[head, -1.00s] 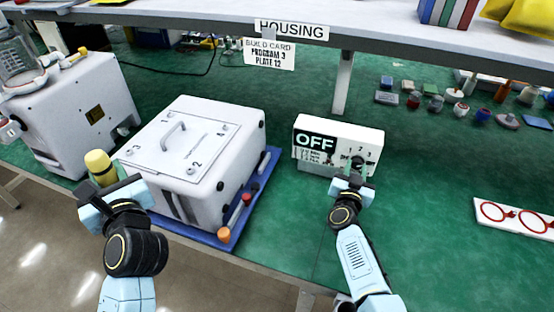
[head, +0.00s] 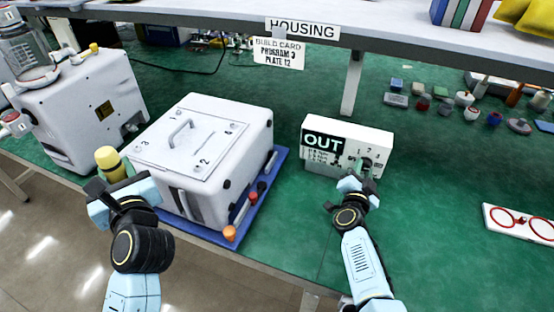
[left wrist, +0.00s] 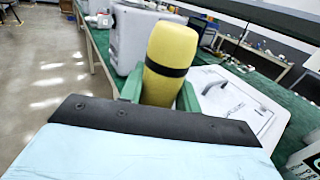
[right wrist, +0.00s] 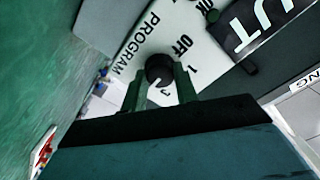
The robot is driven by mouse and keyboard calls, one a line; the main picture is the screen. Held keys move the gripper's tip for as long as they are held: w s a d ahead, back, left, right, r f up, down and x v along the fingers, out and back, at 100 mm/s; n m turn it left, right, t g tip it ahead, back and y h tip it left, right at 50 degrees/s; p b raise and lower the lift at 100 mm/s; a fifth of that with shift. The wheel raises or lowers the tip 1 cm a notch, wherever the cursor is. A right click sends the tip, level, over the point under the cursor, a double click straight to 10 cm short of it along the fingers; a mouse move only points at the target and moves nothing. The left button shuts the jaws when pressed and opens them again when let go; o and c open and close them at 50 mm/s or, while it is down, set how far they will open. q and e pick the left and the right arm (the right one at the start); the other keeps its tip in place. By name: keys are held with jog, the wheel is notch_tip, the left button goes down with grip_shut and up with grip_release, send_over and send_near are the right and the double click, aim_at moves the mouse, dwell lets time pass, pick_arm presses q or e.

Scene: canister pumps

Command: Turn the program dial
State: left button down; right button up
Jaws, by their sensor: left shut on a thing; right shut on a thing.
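The white control box (head: 383,142) stands on the green bench with a black display reading "OUT" (head: 322,143). Its black program dial (right wrist: 160,68) shows in the right wrist view, next to the printed words PROGRAM and OFF and some numbers. My right gripper (right wrist: 160,85) is shut on the dial, a finger on each side; in the head view its fingers (head: 362,172) partly hide the dial. My left gripper (left wrist: 160,92) is shut on a yellow cylinder with a black band (left wrist: 172,48), held upright beside the bench's front edge. A hanging build card (head: 279,53) reads PROGRAM 3, PLATE 12.
A white housing with a handled, numbered lid (head: 190,140) stands on a blue mat (head: 262,195) left of the control box. A larger white machine (head: 85,110) is at far left. Small parts lie at the back right. A white plate with red rings (head: 520,222) lies at the right.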

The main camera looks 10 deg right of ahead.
jog(key=shift+a+f, duration=0.1)
jog(key=o, duration=1)
jog(key=shift+c, duration=0.2)
jog(key=shift+s, duration=0.1)
jog(key=p+v, duration=0.1)
jog(key=v, duration=1)
jog(key=shift+s+a, duration=0.15)
jog(key=shift+s, duration=0.2)
